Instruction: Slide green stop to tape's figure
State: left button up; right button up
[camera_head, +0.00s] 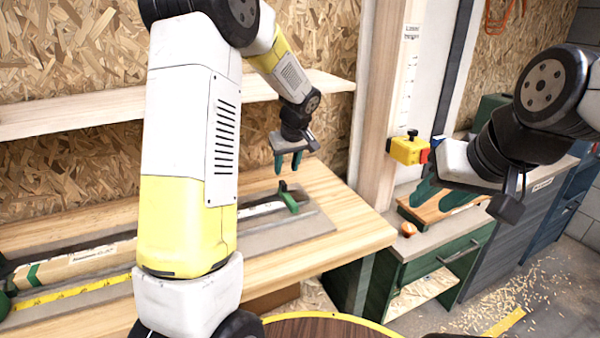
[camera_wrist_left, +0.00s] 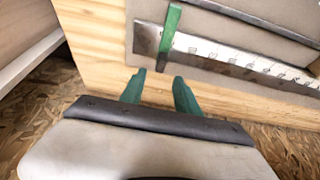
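The green stop (camera_head: 289,199) sits on a rail with a white scale (camera_head: 262,208) on the workbench. In the left wrist view the stop (camera_wrist_left: 171,28) crosses the left end of the scale (camera_wrist_left: 235,58). My left gripper (camera_head: 287,167) hangs above and behind the stop, apart from it. Its teal fingers are spread with nothing between them in the left wrist view (camera_wrist_left: 159,78). A yellow tape (camera_head: 75,290) lies along the bench at left; its figures are too small to read. My right gripper (camera_head: 428,190) is at the right, seen side-on; its opening is unclear.
A wooden piece with a green band (camera_head: 90,259) lies behind the tape. A wooden shelf (camera_head: 90,110) runs along the chipboard wall. A yellow block with a black knob (camera_head: 406,150) is at the post near my right gripper. A green cabinet (camera_head: 440,260) stands right of the bench.

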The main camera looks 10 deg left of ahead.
aim_at(283, 182)
pick_arm(q)
jog(key=x, duration=0.7)
jog(key=shift+s+a+f, duration=0.1)
jog(key=shift+c, duration=0.5)
grip_shut()
dwell(0.8)
